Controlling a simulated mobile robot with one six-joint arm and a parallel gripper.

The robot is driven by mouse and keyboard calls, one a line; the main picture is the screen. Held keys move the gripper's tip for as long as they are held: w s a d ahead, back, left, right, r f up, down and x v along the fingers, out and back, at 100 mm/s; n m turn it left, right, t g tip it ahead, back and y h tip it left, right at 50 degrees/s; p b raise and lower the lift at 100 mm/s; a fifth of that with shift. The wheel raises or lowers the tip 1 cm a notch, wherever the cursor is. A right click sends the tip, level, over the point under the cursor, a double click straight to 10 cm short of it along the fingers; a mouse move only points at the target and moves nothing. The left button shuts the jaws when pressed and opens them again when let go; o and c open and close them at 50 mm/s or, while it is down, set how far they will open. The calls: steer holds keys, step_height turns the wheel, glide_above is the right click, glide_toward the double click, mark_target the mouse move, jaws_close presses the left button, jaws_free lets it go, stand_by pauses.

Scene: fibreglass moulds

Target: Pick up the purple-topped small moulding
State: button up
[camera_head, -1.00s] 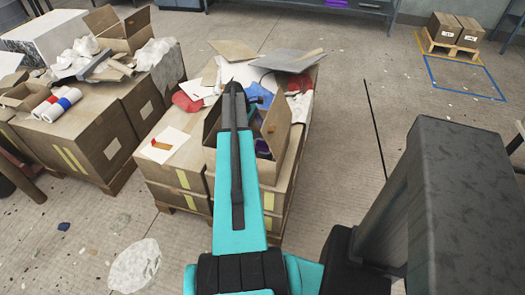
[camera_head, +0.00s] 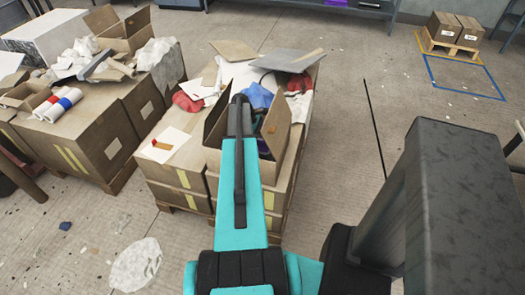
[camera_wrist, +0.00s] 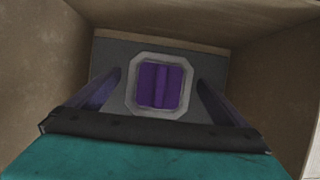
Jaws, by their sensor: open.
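The purple-topped small moulding (camera_wrist: 161,86) shows in the wrist view, a grey octagonal piece with a ridged purple top. It lies on the dark bottom of an open cardboard box (camera_wrist: 275,60). My gripper (camera_wrist: 160,95) is open inside the box, with one purplish finger on each side of the moulding. I cannot tell whether the fingers touch it. In the head view the box (camera_head: 283,127) stands on the middle stack of cartons, and my arm reaches into it. The moulding and the fingertips are hidden there by my arm and the box walls.
The box walls stand close around my gripper. A second loaded carton stack (camera_head: 90,135) stands at the left. Open floor (camera_head: 345,110) lies to the right.

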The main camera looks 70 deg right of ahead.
steer(key=shift+c, duration=0.3)
steer(key=c, duration=1.3)
steer(key=shift+o, duration=0.2)
steer(key=shift+r+b, duration=0.65)
steer(key=shift+r, duration=4.4)
